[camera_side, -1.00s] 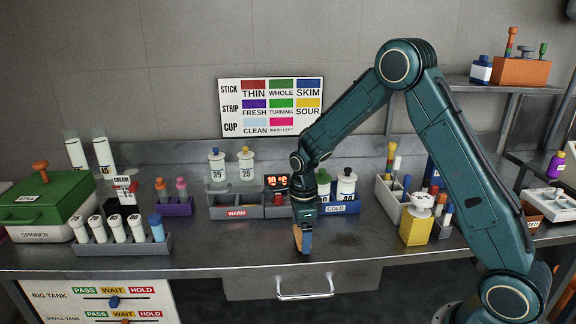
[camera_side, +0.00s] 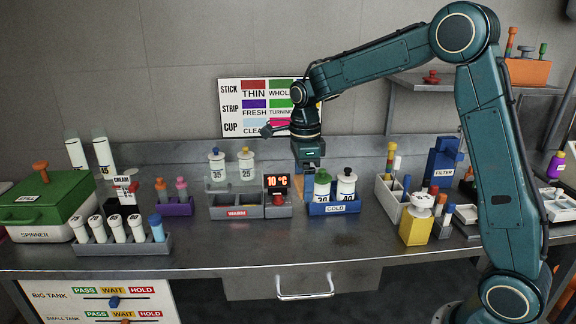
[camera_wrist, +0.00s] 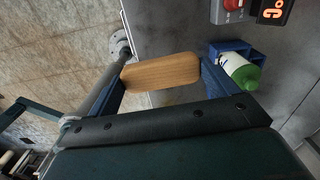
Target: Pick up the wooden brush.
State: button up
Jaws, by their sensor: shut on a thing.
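The wooden brush (camera_wrist: 160,71) shows in the wrist view as a pale brown, rounded wooden block between my two blue fingers. My gripper (camera_side: 307,172) is shut on it, one finger at each end. In the wrist view the brush is clear of the counter. In the side view my gripper is raised just behind the temperature display and the cold rack, and the brush is mostly hidden there. Its bristles cannot be made out.
The blue cold rack (camera_side: 335,209) with two bottles and the red-digit display (camera_side: 277,181) stand close below my gripper. The grey warm rack (camera_side: 235,212) is to the left. The sign board (camera_side: 240,110) is behind. The counter's front middle is clear.

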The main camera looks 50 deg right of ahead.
jog(key=shift+r, duration=2.3)
jog(key=shift+o, duration=1.2)
jog(key=shift+c, duration=0.7)
jog(key=shift+s+d+f, duration=0.2)
jog(key=shift+d+f, duration=0.2)
jog(key=s+d+f, duration=1.1)
jog(key=d, duration=0.1)
jog(key=shift+s+f, duration=0.2)
jog(key=shift+s, duration=0.1)
